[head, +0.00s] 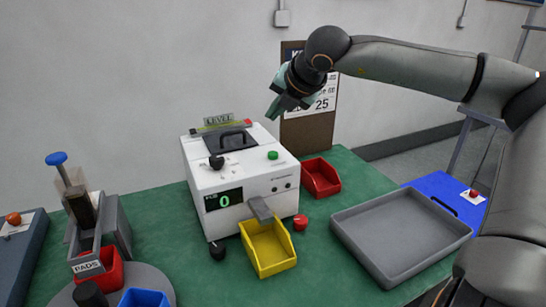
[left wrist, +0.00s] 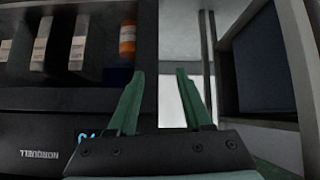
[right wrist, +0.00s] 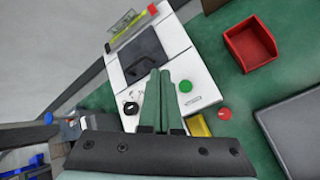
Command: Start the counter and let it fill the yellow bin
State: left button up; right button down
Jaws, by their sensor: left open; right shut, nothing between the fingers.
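The counter (head: 240,175) is a white box on the green table, with a green display reading 0 on its front. A green button (head: 273,155) and a black knob (head: 216,161) are on its top; the green button also shows in the right wrist view (right wrist: 185,86). The yellow bin (head: 268,248) stands under the grey chute (head: 260,210) at the front and looks empty. My right gripper (head: 273,114) is shut and empty, above and behind the counter's top, apart from the button. My left gripper (left wrist: 158,85) is open and empty, seen only in its wrist view, facing a dark shelf.
A red bin (head: 320,178) is right of the counter, and a red button (head: 300,222) is beside the yellow bin. A grey tray (head: 400,232) lies to the right. A dispenser with a blue knob (head: 57,158) stands at left.

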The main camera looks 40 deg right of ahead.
jog(key=b, duration=0.3)
send_over(275, 160)
notch_tip(275, 160, down, 6)
jog(key=shift+r, duration=0.25)
jog(key=shift+f+b, duration=0.55)
jog(key=shift+b, duration=0.3)
pick_arm(q)
jog(key=d+f, duration=0.1)
jog(key=w+d+f, duration=0.1)
jog(key=f, duration=0.1)
jog(key=shift+w+r, duration=0.15)
jog(key=shift+r, duration=0.15)
jog(key=shift+s+a+f, duration=0.1)
jog(key=shift+s+f, duration=0.1)
jog(key=shift+f, duration=0.1)
jog(key=shift+w+r, duration=0.1)
jog(key=shift+r, duration=0.05)
pick_arm(e)
jog(key=shift+f, duration=0.15)
pick_arm(q)
jog(key=shift+f+b, duration=0.9)
jog(key=shift+f, duration=0.05)
pick_arm(e)
jog(key=shift+f, duration=0.35)
